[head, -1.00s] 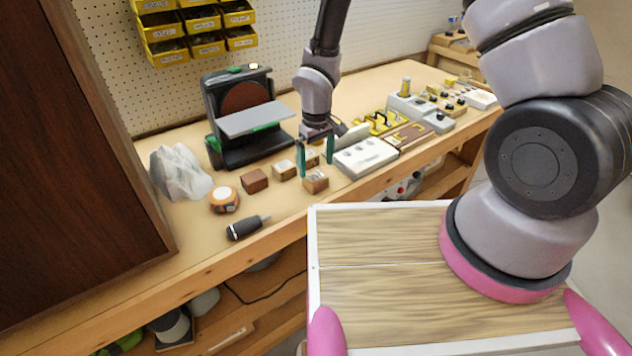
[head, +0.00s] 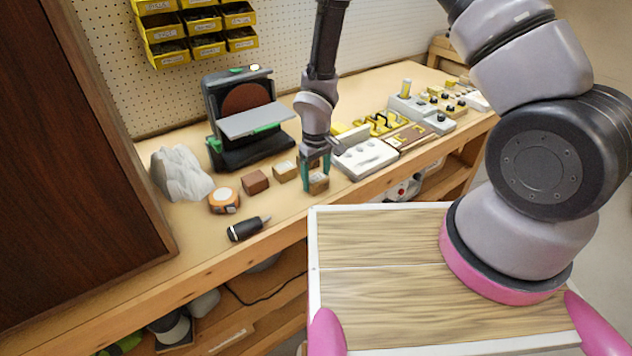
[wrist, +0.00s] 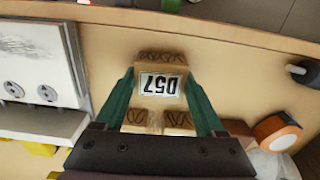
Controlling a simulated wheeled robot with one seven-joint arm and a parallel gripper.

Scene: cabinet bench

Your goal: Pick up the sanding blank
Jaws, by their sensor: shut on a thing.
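The sanding blank appears to be the small wooden block (head: 318,184) near the bench's front edge; in the wrist view the block (wrist: 160,82) carries a white label reading D57, upside down. My gripper (head: 316,179) reaches down over it, with a green finger on each side. In the wrist view my gripper (wrist: 160,92) is shut on this block. I cannot tell whether the block is clear of the bench. Similar wooden blocks (wrist: 178,121) sit just behind it, partly hidden by my gripper.
A light block (head: 284,171) and a darker block (head: 255,182) lie to the left.

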